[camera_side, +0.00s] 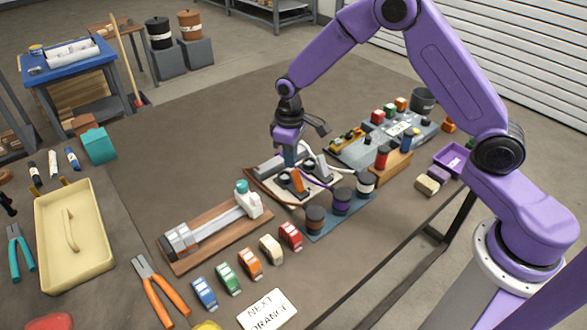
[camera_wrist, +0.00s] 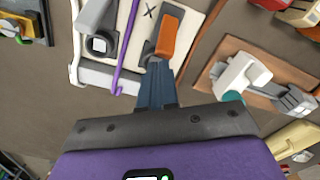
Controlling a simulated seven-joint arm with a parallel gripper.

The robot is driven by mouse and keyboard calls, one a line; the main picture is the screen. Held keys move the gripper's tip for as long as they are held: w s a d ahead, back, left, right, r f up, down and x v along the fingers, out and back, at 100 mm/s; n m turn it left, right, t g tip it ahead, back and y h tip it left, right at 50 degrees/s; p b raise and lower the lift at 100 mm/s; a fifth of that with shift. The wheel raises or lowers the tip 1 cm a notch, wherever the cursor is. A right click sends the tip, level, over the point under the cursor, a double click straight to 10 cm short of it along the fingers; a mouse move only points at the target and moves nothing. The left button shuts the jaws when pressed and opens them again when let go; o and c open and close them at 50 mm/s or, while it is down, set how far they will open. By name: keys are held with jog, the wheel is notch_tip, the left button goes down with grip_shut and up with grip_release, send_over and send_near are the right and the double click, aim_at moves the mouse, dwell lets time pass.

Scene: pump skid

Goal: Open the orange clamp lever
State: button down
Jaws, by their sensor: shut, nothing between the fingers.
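The orange clamp lever (camera_side: 298,181) stands on a pale plate in the middle of the bench. In the wrist view the orange lever (camera_wrist: 166,38) sits on a dark grey clamp body (camera_wrist: 155,54), beside a black X mark on the plate. My gripper (camera_side: 290,163) points down just above the lever. Its blue fingers are together and hold nothing. In the wrist view my gripper's fingertips (camera_wrist: 157,66) overlap the lower end of the clamp; I cannot tell whether they touch it.
A purple cable (camera_wrist: 127,50) runs beside the clamp, with a second grey clamp (camera_wrist: 98,35) beyond it. Dark spools (camera_side: 316,217) stand close in front. A vise-like slide on a wooden board (camera_side: 195,258) lies to the left. Bare bench is at the back left.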

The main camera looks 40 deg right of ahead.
aim_at(295, 170)
jog(key=shift+f, duration=0.2)
jog(key=shift+s+f, duration=0.2)
jog(key=shift+f, duration=1.2)
jog(key=shift+a, duration=0.2)
jog(key=shift+s+d, duration=0.15)
jog(key=shift+s, duration=0.2)
jog(key=shift+s+r, duration=0.1)
jog(key=shift+s, duration=0.8)
jog(key=shift+w+r, duration=0.25)
jog(key=shift+r, duration=1.15)
jog(key=shift+w+r, duration=0.2)
jog(key=shift+r, duration=1.45)
